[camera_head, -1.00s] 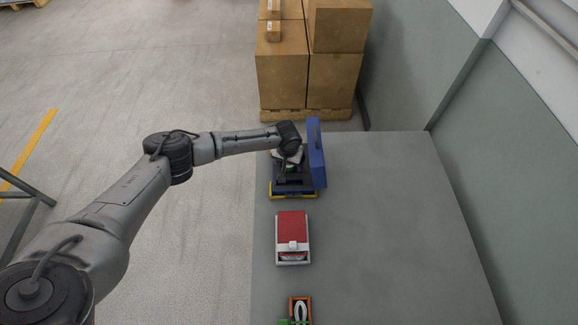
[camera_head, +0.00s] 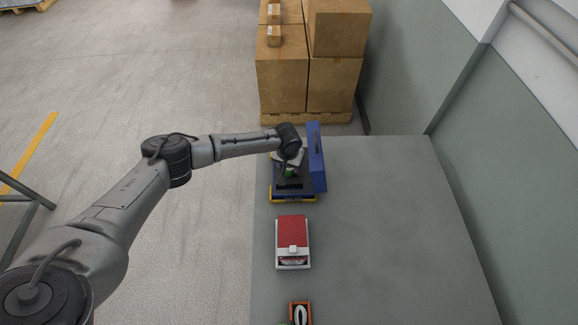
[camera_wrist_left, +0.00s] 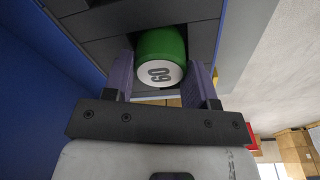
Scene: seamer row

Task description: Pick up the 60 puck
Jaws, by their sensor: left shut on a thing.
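The 60 puck (camera_wrist_left: 160,62) is green with a white face marked 60, seen in the left wrist view between the two purple fingers. My left gripper (camera_wrist_left: 162,80) is shut on it. My right gripper is not in view.
A red and white box (camera_head: 292,232) stands nearer on the grey table (camera_head: 390,230), with an orange tray (camera_head: 300,312) below it. Stacked cartons (camera_head: 283,80) stand beyond the table's far edge. The right side of the table is clear.

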